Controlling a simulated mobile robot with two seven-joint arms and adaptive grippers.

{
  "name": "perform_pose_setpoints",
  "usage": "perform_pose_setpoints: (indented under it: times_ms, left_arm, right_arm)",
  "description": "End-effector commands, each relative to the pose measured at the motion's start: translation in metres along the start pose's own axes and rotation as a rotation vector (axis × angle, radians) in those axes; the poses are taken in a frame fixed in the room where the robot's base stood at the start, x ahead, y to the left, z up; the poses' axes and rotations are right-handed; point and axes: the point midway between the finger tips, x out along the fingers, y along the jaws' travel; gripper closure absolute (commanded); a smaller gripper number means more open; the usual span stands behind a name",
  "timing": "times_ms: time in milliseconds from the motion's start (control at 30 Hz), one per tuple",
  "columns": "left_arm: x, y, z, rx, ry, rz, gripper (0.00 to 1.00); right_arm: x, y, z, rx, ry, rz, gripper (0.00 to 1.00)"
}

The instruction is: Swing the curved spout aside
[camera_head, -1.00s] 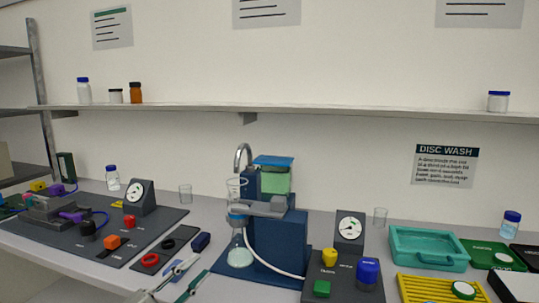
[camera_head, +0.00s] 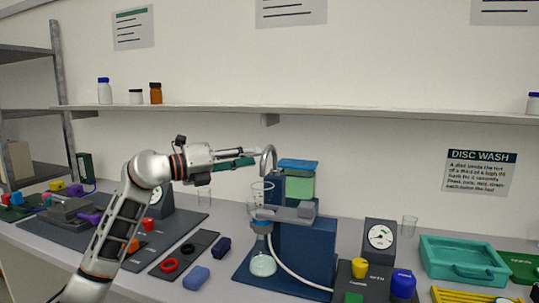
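The curved spout (camera_head: 269,157) is a grey metal hook at the top back of the blue filter stand (camera_head: 306,250). Its bend rises above a clear funnel (camera_head: 262,191). A round flask (camera_head: 263,265) stands below the funnel. My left gripper (camera_head: 259,156) reaches in from the left at the height of the spout's bend. Its fingertips point right and end just beside the spout; I cannot tell whether they touch it. One pale and one teal finger show, close together, and their opening is unclear. My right gripper is not in view.
A gauge box (camera_head: 380,238) and a teal tray (camera_head: 463,258) are further right. A shelf (camera_head: 210,108) runs along the wall above the arm.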

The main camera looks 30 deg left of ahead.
Motion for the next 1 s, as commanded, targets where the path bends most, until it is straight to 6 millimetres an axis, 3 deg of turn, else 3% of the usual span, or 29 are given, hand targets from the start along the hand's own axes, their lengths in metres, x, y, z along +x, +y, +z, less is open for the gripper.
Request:
perform_pose_setpoints:
  times_ms: [300,700,833,1000]
  left_arm:
    - [0.045,-0.002,0.001,-0.003,0.0,-0.004,0.72]
    - [0.054,0.0,-0.001,-0.001,0.001,-0.001,0.72]
    - [0.054,0.0,-0.001,-0.001,0.001,-0.002,1.0]
    - [0.054,-0.001,-0.001,-0.002,0.001,-0.003,1.0]
  right_arm:
    - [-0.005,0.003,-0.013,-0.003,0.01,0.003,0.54]
    - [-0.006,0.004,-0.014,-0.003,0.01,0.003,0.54]
    - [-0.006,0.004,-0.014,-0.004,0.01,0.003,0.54]
    - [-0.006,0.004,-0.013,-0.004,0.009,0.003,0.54]
